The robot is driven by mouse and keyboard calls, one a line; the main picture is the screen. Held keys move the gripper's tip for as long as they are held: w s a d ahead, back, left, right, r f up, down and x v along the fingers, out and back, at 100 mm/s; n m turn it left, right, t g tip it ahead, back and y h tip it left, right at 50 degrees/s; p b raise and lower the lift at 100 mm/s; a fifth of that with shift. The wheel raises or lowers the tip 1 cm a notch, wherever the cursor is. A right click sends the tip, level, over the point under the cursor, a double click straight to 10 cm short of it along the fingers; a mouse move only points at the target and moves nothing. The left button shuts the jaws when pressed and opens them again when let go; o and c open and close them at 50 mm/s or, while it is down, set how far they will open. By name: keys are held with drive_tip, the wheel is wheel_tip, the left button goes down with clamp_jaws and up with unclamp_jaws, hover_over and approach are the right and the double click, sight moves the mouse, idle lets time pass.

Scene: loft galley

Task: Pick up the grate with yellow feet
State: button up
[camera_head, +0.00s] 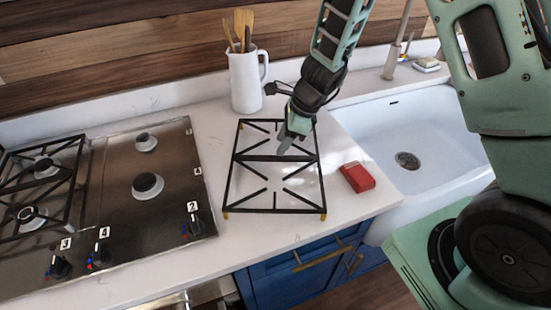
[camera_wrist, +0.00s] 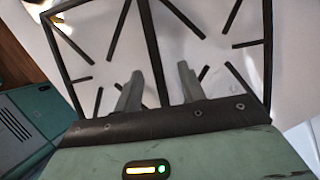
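The black grate with yellow feet (camera_head: 273,209) lies on the white counter between the stove and the sink. Its yellow feet show at the near corners and at a far corner. My gripper (camera_head: 284,150) is over the grate's middle bar, pointing down. In the wrist view the grate's bars (camera_wrist: 142,35) fill the upper part, and the middle bar runs between the two fingers of my gripper (camera_wrist: 158,82). The fingers are apart, with a gap on each side of the bar. I cannot tell how far the tips are above or below it.
A steel stove (camera_head: 120,215) with burners and knobs is at left, another black grate (camera_head: 78,190) on its left half. A white jug (camera_head: 245,82) with wooden utensils stands behind. A red box (camera_head: 357,177) lies right of the grate, beside the white sink (camera_head: 430,125).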

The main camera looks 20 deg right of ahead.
sight(276, 157)
drive_tip(key=shift+s+x, duration=0.2)
drive_tip(key=shift+x, duration=1.4)
drive_tip(key=shift+s+x, duration=0.2)
drive_tip(key=shift+x, duration=1.4)
drive_tip(key=shift+d, duration=0.1)
clamp_jaws()
